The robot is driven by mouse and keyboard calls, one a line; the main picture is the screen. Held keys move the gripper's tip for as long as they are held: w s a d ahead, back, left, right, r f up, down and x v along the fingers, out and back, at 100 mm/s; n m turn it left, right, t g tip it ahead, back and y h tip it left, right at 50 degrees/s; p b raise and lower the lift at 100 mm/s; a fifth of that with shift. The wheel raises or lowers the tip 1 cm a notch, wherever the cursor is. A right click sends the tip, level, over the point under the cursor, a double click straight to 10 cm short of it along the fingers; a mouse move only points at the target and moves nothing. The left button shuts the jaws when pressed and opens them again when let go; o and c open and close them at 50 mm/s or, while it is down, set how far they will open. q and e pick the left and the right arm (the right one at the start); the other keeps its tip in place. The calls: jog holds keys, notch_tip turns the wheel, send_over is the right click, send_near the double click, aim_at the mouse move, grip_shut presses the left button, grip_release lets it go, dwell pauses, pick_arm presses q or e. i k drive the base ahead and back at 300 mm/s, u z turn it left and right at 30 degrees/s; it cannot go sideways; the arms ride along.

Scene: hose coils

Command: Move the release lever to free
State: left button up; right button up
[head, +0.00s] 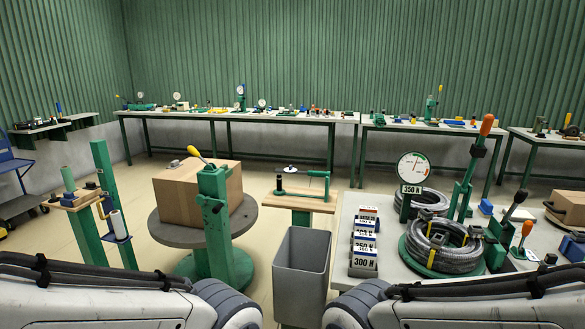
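On the near right table, a long lever with an orange grip (486,125) stands steeply on a green post, leaning slightly right. A shorter black-handled lever (515,206) tilts up to the right beside the hose. A small lever with an orange knob (526,229) stands further right. I cannot tell which is the release lever, and no "free" marking is legible. A grey hose coil (450,262) with yellow ties lies on a round green base. A dial gauge (413,166) stands behind it above a "350 N" label. Only my arm links show along the bottom; both grippers are out of view.
Stacked force labels (364,265) stand left of the hose coil, the front one reading "300 N". A grey bin (301,270) stands left of the table. A cardboard box (176,203) sits on a round stand behind a green post.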

aim_at(528, 225)
jog(key=z, duration=1.05)
